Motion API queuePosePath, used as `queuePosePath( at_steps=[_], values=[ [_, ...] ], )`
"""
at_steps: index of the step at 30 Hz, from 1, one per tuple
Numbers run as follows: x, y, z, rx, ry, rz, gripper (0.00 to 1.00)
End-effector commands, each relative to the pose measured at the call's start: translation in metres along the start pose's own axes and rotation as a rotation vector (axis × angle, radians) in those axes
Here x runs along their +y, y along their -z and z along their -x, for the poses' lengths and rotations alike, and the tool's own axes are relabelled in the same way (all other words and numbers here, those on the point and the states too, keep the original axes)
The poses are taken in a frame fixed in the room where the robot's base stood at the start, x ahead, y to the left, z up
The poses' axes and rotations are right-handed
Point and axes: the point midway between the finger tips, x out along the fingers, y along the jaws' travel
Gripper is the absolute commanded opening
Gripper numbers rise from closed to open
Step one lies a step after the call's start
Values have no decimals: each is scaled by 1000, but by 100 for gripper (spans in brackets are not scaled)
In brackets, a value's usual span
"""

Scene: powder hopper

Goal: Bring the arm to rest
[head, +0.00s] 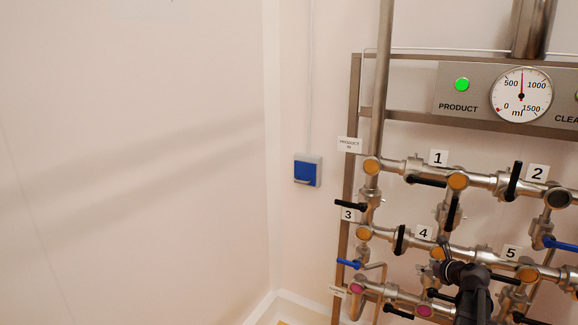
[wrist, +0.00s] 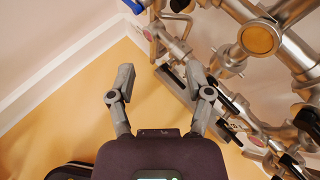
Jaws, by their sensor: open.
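My gripper (wrist: 160,76) is open and empty in the wrist view, its two grey fingers spread apart. Steel pipework lies beyond the fingers and to their right, and nothing is between the fingertips. In the head view my dark arm shows at the lower right, in front of the lower pipes near label 5 (head: 512,253). It hides part of those pipes. Whether the arm touches any pipe or handle cannot be told.
The valve rack's steel frame (head: 355,90) fills the right of the head view, with several black and blue handles. A panel has a lit green lamp (head: 462,84) and a gauge (head: 521,95). A blue switch box (head: 307,171) is on the wall. The left side is bare wall.

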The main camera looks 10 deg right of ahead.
Motion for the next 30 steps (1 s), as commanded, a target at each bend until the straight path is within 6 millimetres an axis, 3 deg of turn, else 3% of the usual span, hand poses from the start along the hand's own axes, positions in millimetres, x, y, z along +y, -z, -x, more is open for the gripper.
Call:
queuePosePath(
  at_steps=[1, 3, 14, 21, 30],
  values=[
    [23, -1, -7, 25, -39, 87, 66],
    [50, 0, -15, 59, -91, 217, 66],
    [179, 13, -37, 176, -392, 881, 66],
    [255, 28, -33, 200, -622, 1312, 66],
    [333, 50, -14, 170, -944, 1823, 66]
  ],
)
